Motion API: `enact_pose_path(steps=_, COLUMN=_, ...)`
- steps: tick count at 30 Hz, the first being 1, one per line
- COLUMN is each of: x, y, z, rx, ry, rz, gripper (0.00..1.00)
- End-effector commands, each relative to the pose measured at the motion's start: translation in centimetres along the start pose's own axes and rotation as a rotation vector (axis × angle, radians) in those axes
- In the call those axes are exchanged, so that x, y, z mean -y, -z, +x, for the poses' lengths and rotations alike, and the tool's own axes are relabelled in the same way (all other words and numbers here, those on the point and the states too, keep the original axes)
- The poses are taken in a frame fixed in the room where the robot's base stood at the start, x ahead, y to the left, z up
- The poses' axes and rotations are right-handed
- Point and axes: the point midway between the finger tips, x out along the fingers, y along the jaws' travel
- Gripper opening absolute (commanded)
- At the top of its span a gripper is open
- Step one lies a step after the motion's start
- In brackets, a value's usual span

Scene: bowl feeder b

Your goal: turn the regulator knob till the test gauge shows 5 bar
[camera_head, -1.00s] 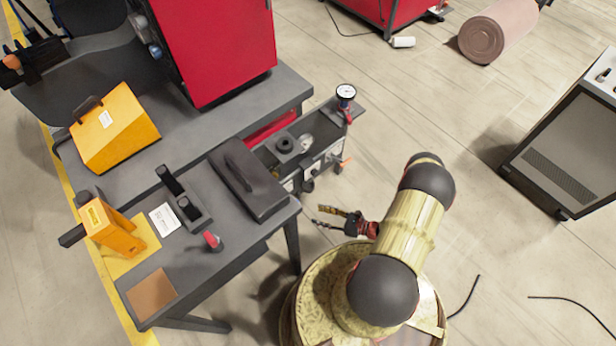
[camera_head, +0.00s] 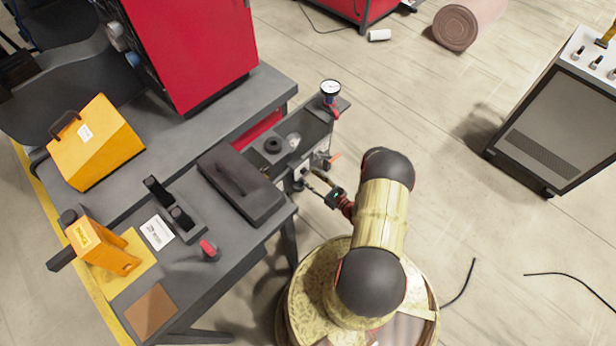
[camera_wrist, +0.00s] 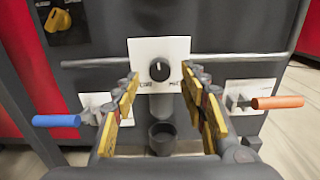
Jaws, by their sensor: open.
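The regulator knob (camera_wrist: 159,70) is round and black with a white pointer mark that points about straight up. It sits on a white plate (camera_wrist: 142,49) in the wrist view. My gripper (camera_wrist: 160,80) is open, with one yellow-padded finger on each side of the knob. The fingers look apart from the knob, but the exact distance is unclear. In the head view my gripper (camera_head: 316,180) is at the bench's end panel and the knob cannot be made out. The test gauge (camera_head: 330,88) has a white face and stands at the back corner. Its reading is too small to tell.
A blue lever (camera_wrist: 57,121) and an orange lever (camera_wrist: 277,102) flank the knob plate below. A yellow knob (camera_wrist: 58,20) is at upper left. A dark lidded box (camera_head: 240,186) lies on the bench.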

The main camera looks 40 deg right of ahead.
Motion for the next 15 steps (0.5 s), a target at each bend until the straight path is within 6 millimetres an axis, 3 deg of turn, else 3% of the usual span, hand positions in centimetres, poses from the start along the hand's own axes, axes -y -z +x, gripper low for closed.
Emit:
enact_pose_path(steps=6, x=0.0, y=0.1, z=1.9, rx=-0.001, ry=-0.001, rz=0.001, gripper=0.43)
enact_pose_path(steps=15, x=0.0, y=0.0, z=2.2, rx=-0.001, ry=0.000, rz=0.001, gripper=0.43)
